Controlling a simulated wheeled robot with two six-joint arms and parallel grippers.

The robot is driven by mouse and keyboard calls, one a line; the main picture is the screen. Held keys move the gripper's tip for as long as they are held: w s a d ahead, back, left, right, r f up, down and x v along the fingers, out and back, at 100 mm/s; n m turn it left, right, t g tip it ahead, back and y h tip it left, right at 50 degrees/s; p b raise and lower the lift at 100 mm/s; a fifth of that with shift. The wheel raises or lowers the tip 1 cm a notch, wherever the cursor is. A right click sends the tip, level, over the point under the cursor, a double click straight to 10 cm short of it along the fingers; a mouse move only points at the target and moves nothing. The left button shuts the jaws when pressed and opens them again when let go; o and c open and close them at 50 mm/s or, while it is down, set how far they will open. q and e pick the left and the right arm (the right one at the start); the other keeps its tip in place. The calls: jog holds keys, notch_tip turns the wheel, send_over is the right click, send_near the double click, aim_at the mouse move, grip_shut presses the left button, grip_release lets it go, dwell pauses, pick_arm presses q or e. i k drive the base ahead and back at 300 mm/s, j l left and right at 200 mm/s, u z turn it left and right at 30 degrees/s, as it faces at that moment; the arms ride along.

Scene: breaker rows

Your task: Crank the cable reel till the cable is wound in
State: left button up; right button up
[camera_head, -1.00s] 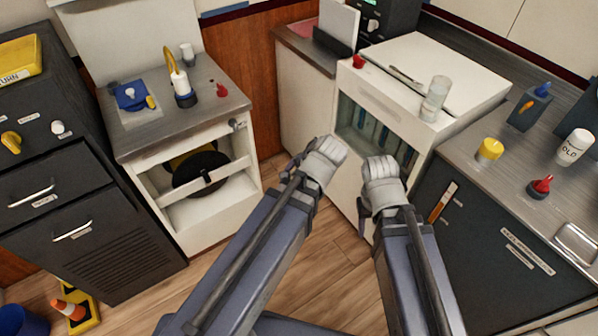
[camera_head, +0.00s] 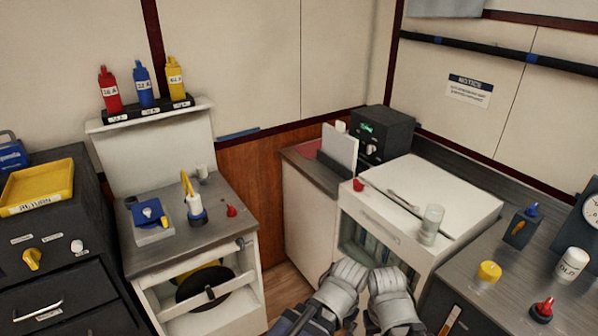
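A dark round disc with a yellow part behind it, which looks like the cable reel (camera_head: 205,286), sits in the open front of the white cabinet at left. A white bar crosses in front of it. A small grey fitting (camera_head: 244,243) sticks out at the cabinet's upper right edge; I cannot tell if it is the crank. No cable is clear to see. My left gripper (camera_head: 346,278) and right gripper (camera_head: 388,286) are side by side at the bottom centre, apart from the reel and to its right. Their fingertips are not clear, and I see nothing held.
Red, blue and yellow bottles (camera_head: 145,85) stand on a shelf above the left counter (camera_head: 212,205). A yellow return tray (camera_head: 38,187) lies at far left. A glass jar (camera_head: 431,224) stands on the white cabinet at right. Some floor (camera_head: 284,290) shows between the cabinets.

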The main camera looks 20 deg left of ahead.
aim_at(201, 279)
jog(key=u, duration=0.95)
jog(key=l+u, duration=0.2)
jog(key=u, duration=0.15)
jog(key=k+l+u, duration=0.1)
jog(key=u, duration=0.25)
jog(key=k+l, duration=0.2)
